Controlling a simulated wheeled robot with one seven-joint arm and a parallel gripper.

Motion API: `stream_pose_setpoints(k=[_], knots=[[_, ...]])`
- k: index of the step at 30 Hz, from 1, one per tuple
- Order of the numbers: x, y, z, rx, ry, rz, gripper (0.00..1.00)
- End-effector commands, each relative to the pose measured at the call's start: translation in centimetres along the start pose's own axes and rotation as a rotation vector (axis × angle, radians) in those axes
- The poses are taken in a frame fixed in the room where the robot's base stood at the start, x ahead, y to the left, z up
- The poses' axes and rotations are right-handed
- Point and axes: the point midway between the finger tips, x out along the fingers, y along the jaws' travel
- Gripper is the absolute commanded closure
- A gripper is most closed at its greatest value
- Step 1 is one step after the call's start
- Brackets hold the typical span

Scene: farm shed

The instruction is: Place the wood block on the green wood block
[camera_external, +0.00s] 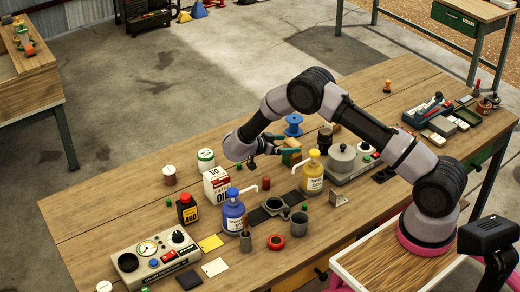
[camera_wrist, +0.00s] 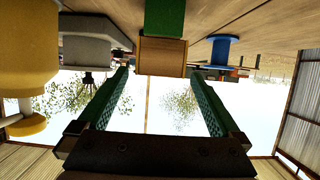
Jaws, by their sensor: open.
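In the wrist view, which looks upside down, the wood block (camera_wrist: 162,57) is tan and lies just beyond and between my fingertips. The green wood block (camera_wrist: 165,17) shows against its upper picture edge, cut off by the frame. The two look in contact, but I cannot tell for sure whether one rests on the other. My gripper (camera_wrist: 160,71) is open, with a green finger to each side and a gap to the wood block. In the external view my gripper (camera_external: 283,150) is low over the table, beside the wood block (camera_external: 291,158), partly hiding the blocks.
A blue spool (camera_external: 294,125) stands behind the blocks. A yellow pump bottle (camera_external: 313,172) and a scale with a pot (camera_external: 342,158) are close on the right. A white oil box (camera_external: 217,185) and blue pump bottle (camera_external: 233,213) are at left. The table (camera_external: 130,192) is clear at far left.

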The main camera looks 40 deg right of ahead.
Motion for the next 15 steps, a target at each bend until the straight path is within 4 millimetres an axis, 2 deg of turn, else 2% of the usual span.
stream_pose_setpoints(k=[3,9,15], knots=[[-2.9,-0.1,0.0,0.001,0.0,-0.004,0.0],[-6.9,0.0,0.0,0.0,-0.001,-0.002,0.0],[-8.9,0.0,-0.1,0.002,0.0,-0.001,0.0]])
